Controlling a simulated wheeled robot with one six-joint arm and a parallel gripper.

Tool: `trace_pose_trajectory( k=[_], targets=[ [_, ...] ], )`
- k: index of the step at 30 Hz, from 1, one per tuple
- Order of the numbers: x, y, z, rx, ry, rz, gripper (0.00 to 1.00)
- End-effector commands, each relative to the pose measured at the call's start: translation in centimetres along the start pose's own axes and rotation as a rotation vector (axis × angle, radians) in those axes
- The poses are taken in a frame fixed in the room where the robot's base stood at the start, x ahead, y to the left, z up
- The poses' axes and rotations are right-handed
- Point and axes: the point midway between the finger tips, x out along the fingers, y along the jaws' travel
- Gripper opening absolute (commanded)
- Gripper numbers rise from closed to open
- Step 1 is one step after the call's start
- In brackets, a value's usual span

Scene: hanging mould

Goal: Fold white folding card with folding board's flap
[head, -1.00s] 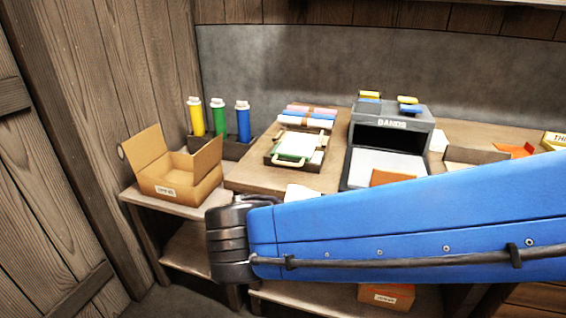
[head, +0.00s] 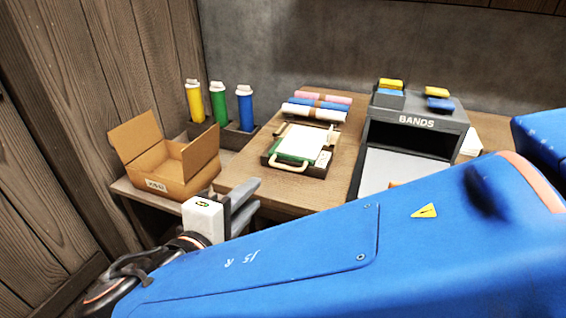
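The white folding card (head: 301,142) lies on the folding board (head: 268,158), a shallow wooden tray-like board on the workbench, with green showing at the card's left and front edges. A cream loop handle (head: 288,168) sticks out at the board's front; I cannot tell whether it belongs to the flap. A small pale piece with a mark sits at the board's right front. My gripper (head: 252,194) is left of and nearer than the board, over the bench's front left edge. Its two grey fingers look parted, with nothing seen between them.
An open cardboard box (head: 180,172) stands left of my gripper. Yellow, green and blue bottles (head: 245,108) stand behind it. Rolls (head: 315,108) lie behind the board. A grey BANDS machine (head: 415,125) stands to its right. My blue arm covers the front right.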

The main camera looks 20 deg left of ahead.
Motion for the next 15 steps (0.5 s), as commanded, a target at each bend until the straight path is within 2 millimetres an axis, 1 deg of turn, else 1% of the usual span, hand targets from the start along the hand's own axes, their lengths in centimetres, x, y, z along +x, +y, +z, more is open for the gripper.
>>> trace_pose_trajectory(
  k=[15],
  targets=[
    [7.7, 0.0, 0.1, 0.0, -0.004, -0.001, 0.27]
  ],
)
